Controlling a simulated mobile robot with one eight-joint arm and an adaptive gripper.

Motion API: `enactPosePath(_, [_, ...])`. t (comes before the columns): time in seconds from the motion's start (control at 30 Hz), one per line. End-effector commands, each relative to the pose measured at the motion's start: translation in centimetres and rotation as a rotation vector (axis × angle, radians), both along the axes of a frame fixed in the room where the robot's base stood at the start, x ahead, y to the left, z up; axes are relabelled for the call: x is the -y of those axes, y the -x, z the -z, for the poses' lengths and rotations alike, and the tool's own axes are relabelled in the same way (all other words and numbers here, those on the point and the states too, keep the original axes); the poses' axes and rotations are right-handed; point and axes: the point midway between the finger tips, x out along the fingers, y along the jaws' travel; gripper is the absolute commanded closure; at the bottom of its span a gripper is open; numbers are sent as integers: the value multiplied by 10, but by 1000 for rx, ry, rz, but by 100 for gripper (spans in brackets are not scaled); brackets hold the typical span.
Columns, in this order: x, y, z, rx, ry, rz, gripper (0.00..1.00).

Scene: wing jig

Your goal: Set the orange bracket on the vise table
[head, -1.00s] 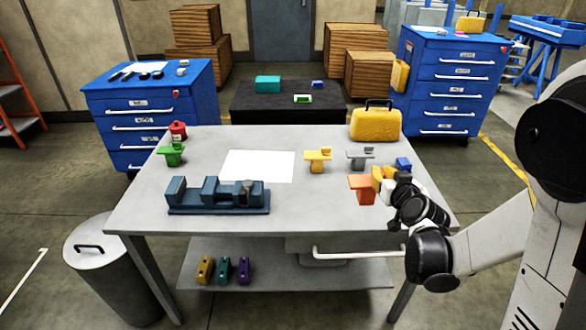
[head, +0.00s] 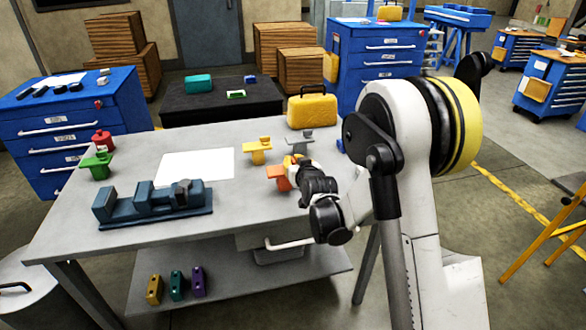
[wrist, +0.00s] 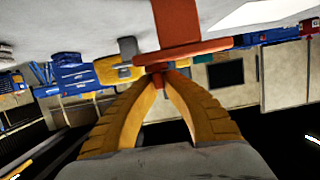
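The orange bracket (head: 278,172) is at the right part of the grey table (head: 120,160) that bears the blue vise (head: 155,203). In the wrist view the bracket (wrist: 178,25) fills the top middle, with a wide plate and a thin flange. My gripper (head: 297,165) reaches in from the right at the bracket. In the wrist view the yellow fingers of my gripper (wrist: 166,76) converge on a small orange tab of the bracket and appear closed on it. I cannot tell whether the bracket touches the tabletop.
A yellow bracket (head: 257,150) and a grey bracket (head: 299,143) stand close behind. A yellow case (head: 312,110) is at the back edge. A white sheet (head: 197,164) lies flat in the middle.

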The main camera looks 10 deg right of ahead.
Motion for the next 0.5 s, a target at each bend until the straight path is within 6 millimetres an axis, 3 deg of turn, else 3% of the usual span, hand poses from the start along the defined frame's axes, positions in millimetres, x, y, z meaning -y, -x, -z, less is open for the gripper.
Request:
enactPosePath(0.07, [0,0,14,1,0,0,100])
enactPosePath(0.4, [0,0,14,1,0,0,100])
enactPosePath(0.43, [0,0,14,0,0,0,83])
enactPosePath(0.47, [0,0,14,0,0,0,74])
enactPosePath(0.5, [0,0,14,0,0,0,73])
